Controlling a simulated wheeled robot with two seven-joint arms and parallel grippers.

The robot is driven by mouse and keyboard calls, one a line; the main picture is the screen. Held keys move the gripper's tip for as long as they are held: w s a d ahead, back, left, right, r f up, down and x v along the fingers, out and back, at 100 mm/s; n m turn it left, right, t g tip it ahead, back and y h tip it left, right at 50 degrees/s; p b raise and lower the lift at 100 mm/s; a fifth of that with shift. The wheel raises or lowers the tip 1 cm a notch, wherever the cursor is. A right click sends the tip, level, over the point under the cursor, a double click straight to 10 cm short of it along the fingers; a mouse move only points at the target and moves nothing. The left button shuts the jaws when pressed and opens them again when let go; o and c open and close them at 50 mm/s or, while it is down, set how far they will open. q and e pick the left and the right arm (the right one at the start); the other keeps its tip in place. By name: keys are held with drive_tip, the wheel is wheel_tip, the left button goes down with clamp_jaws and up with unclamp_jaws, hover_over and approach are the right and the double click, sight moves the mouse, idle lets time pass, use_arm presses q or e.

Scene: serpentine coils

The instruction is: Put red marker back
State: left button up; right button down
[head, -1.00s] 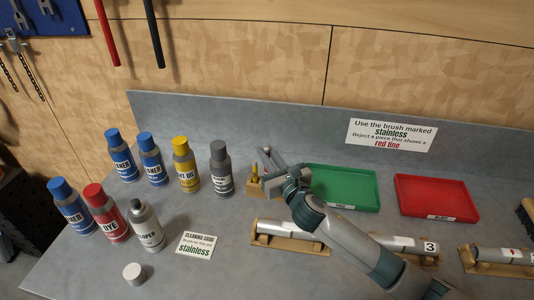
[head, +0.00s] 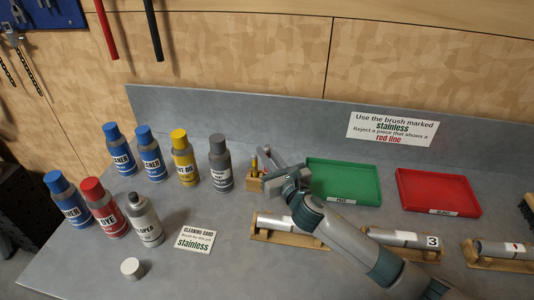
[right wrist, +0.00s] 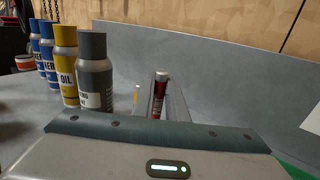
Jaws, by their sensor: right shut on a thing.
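The red marker (right wrist: 162,96) stands about upright between the fingers of my right gripper in the right wrist view. My right gripper (head: 270,168) is shut on it at the small wooden holder (head: 254,184), beside the dark grey bottle. In the head view the fingers and hand hide most of the marker and part of the holder. A yellow marker (head: 254,166) stands in the holder, and its yellow also shows in the right wrist view (right wrist: 137,96). I cannot tell whether the red marker's lower end is in the holder. My left gripper is not in view.
A dark grey bottle (head: 220,163) and a yellow bottle (head: 184,158) stand left of the holder. A green tray (head: 343,197) and a red tray (head: 438,208) lie to the right. A tube on a wooden cradle (head: 290,238) lies in front. A cleaning card (head: 195,240) lies front left.

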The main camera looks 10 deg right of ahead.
drive_tip(key=c, duration=1.7)
unclamp_jaws()
drive_tip(key=shift+s, duration=0.1)
drive_tip(key=b+v, duration=0.4)
drive_tip(key=v, duration=1.3)
drive_tip(key=shift+d, duration=0.1)
drive_tip(key=shift+s, duration=0.15)
